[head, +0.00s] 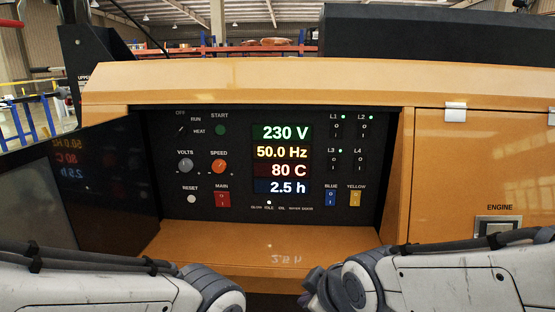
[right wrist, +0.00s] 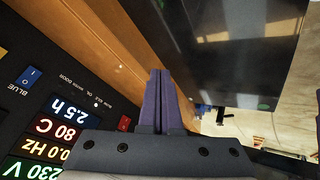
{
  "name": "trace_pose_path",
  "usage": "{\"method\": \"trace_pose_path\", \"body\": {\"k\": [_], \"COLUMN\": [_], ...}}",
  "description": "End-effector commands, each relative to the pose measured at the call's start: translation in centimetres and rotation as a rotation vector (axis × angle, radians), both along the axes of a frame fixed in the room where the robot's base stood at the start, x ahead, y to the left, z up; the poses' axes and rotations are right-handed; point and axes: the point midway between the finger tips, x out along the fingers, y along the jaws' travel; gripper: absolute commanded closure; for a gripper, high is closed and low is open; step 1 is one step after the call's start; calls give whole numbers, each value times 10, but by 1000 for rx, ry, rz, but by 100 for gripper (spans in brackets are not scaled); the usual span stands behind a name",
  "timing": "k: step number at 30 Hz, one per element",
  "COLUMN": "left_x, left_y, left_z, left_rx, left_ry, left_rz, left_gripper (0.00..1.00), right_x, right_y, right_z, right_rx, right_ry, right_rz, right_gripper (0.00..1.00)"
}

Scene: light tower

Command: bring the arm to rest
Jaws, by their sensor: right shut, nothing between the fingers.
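My right arm (head: 450,283) comes in from the lower right, in front of the control panel (head: 290,165). Its gripper (head: 312,288) shows only in part at the bottom edge of the head view. In the right wrist view, the right gripper's two fingers (right wrist: 161,100) lie together, shut and empty, apart from the panel. My left arm (head: 90,285) comes in from the lower left; its fingers are out of view.
The panel sits recessed in an orange housing (head: 250,82). Its display (head: 282,159) reads 230 V, 50.0 Hz, 80 C and 2.5 h. A dark, glossy door (head: 100,190) stands open at the left. A closed orange cover (head: 480,160) is at the right.

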Motion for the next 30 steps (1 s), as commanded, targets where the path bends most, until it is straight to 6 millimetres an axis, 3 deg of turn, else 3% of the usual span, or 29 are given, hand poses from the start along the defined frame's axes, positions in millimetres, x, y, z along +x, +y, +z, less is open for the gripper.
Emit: {"method": "trace_pose_path", "body": {"k": [1,4,11,13,20,30], "left_x": [0,0,0,0,0,0], "left_y": [0,0,0,0,0,0], "left_z": [0,0,0,24,79,183], "left_rx": [0,0,0,1,0,0], "left_ry": [0,0,0,1,0,0], "left_rz": [0,0,0,0,0,0], "left_gripper": [100,100,100,100,100,100], "right_x": [-24,-70,-160,-162,-161,-161], "right_y": [11,19,15,13,13,13], "right_z": [-11,-27,-41,-16,37,142], "right_rx": [19,25,-71,-74,-72,-71], "right_ry": [109,309,649,660,658,657], "right_rz": [-17,-89,-266,-283,-283,-282], "right_gripper": [100,100,100,100,100,100]}}
